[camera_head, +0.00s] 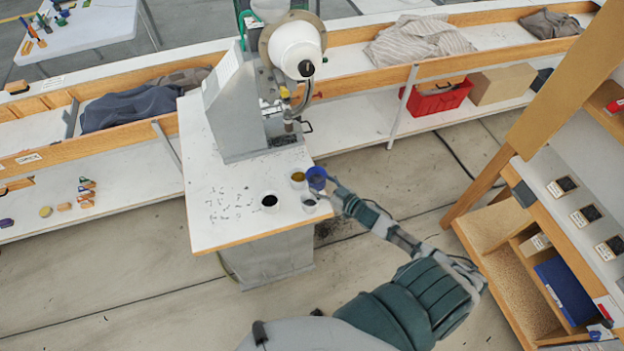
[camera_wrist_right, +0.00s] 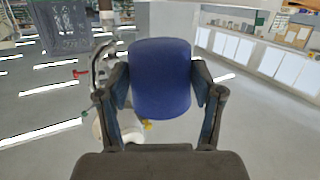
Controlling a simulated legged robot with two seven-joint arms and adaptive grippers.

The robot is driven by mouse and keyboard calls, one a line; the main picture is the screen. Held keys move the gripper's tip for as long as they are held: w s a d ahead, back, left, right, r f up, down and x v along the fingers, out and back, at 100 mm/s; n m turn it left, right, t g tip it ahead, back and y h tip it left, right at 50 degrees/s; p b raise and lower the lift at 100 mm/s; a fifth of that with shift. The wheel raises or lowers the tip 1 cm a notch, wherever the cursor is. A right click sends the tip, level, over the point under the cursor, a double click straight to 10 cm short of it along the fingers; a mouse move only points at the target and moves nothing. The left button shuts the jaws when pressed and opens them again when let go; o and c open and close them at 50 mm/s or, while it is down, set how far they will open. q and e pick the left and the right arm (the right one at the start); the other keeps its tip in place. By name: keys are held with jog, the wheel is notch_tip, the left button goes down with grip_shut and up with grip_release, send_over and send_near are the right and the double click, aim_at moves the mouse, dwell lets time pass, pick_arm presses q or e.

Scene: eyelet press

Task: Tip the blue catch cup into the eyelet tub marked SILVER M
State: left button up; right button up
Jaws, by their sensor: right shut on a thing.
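The blue catch cup (camera_head: 317,177) is held by my right gripper (camera_head: 330,188) at the right edge of the white press table. In the right wrist view the cup (camera_wrist_right: 161,78) fills the space between both fingers of the gripper (camera_wrist_right: 160,85), which is shut on it. Three small tubs are by the cup: one with yellowish contents (camera_head: 298,178) to its left, one with greyish contents (camera_head: 309,204) just below it, and one with a dark inside (camera_head: 269,202) further left. No tub marking is readable. The cup's inside is hidden in the wrist view. My left gripper is out of view.
The eyelet press (camera_head: 262,95) stands at the back of the press table (camera_head: 215,210). Dark bits lie scattered on the table's left part. A red bin (camera_head: 438,98) sits on the shelf behind. A wooden rack (camera_head: 500,235) stands at the right, with open floor between.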

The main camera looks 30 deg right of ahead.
jog(key=n+b, duration=0.2)
jog(key=n, duration=0.1)
jog(key=n+h+b, duration=0.1)
jog(key=n+b, duration=0.2)
jog(key=n+t+b, duration=0.1)
jog(key=n+b, duration=0.2)
jog(key=shift+s+r+n+h, duration=0.1)
jog(key=shift+r+n+h, duration=0.2)
jog(key=shift+h, duration=0.1)
jog(key=n+b, duration=0.3)
jog(key=shift+s+d+f+t, duration=0.15)
jog(key=shift+d+t, duration=0.05)
jog(key=shift+t, duration=0.2)
jog(key=shift+r+n, duration=0.3)
jog(key=shift+n, duration=0.5)
jog(key=shift+s+r+n+t, duration=0.1)
jog(key=shift+r+n+t, duration=0.05)
jog(key=shift+n, duration=0.4)
jog(key=shift+r+n+t, duration=0.1)
jog(key=shift+n+t, duration=0.05)
jog(key=shift+n, duration=0.4)
jog(key=shift+a+n, duration=0.1)
jog(key=shift+n, duration=0.2)
jog(key=shift+a+r, duration=0.25)
jog(key=shift+a, duration=0.45)
